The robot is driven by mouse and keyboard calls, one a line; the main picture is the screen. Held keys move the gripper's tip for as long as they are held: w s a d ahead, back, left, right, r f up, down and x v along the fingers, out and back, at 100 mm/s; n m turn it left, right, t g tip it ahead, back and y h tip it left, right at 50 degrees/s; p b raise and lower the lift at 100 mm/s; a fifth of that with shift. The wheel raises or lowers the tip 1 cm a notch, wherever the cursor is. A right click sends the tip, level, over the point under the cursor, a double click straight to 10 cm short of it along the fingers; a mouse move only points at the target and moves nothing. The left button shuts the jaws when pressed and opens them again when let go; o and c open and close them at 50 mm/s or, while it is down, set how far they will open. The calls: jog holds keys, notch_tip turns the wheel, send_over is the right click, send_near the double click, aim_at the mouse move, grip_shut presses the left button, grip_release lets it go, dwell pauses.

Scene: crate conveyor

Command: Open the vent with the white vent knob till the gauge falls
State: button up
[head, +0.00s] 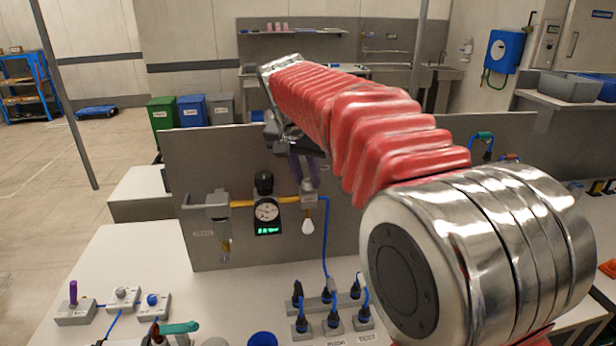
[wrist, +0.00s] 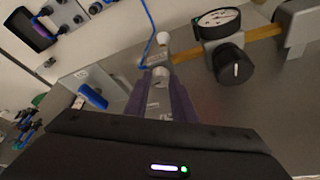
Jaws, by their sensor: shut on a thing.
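My gripper (head: 308,184) reaches over the panel from above, with its purple fingers at the grey block on the right end of the orange pipe. In the wrist view my gripper (wrist: 160,76) is shut on the pale, whitish vent knob (wrist: 159,74), which sits between the fingertips; the fingers mostly hide it in the head view. The round gauge (head: 266,211) has a white dial and a green readout below, too small to read. It also shows in the wrist view (wrist: 219,17), beside a black knob (wrist: 232,66).
A white bulb (head: 308,226) hangs below the grey block. The grey panel (head: 345,230) stands behind the pipe. Several plugs with blue cables sit in a socket strip (head: 318,303) on the white table. Small switch boxes (head: 122,297) stand at the left.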

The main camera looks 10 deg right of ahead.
jog(key=shift+a+m+g+h, duration=0.1)
jog(key=shift+m+g+h, duration=0.25)
jog(key=shift+m, duration=0.95)
jog(key=o, duration=1.1)
jog(key=shift+c, duration=0.2)
jog(key=v, duration=1.3)
jog(key=shift+a+r, duration=0.25)
jog(key=shift+s, duration=0.15)
